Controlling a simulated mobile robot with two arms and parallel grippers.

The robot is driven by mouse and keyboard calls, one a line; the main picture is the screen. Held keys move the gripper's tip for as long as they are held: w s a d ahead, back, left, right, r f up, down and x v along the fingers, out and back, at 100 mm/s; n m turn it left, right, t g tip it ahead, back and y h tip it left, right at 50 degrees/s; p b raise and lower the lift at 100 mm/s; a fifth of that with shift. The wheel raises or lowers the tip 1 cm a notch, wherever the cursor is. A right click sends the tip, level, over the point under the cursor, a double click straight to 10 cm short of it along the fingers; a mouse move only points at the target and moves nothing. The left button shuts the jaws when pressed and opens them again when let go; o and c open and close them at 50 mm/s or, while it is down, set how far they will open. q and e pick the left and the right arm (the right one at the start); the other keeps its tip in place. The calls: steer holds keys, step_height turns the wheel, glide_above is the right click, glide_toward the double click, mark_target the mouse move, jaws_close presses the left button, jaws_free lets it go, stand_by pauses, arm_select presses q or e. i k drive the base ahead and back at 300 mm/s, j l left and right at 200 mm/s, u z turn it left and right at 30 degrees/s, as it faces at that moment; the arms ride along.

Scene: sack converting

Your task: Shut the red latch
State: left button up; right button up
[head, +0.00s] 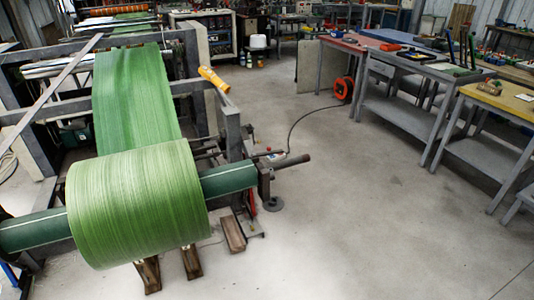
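A large roll of green woven sack material (138,205) sits on a dark green shaft (229,179) in a grey machine frame, at the left of the head view. A small red spot (268,149) shows by the shaft's right end, near a dark lever or bar (293,162). A narrow red part (251,203) stands low on the frame below it. Both are too small to tell which is the red latch, or whether it is open or shut. Neither of my grippers is in view.
Open concrete floor (360,220) lies right of the machine. Work benches (410,112) with tools line the right side. A red cable reel (343,88) stands on the floor, and its dark cable runs toward the machine. A wooden block (232,234) lies beside the frame.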

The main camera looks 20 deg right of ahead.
mark_target(269, 152)
steer(key=i+l+u, duration=0.1)
steer(key=i+l, duration=0.3)
steer(key=l, duration=0.25)
steer(key=i+l+u, duration=0.15)
steer(key=l, duration=0.2)
steer(key=i+l+u, duration=0.1)
steer(key=l, duration=0.25)
steer(key=i, duration=0.1)
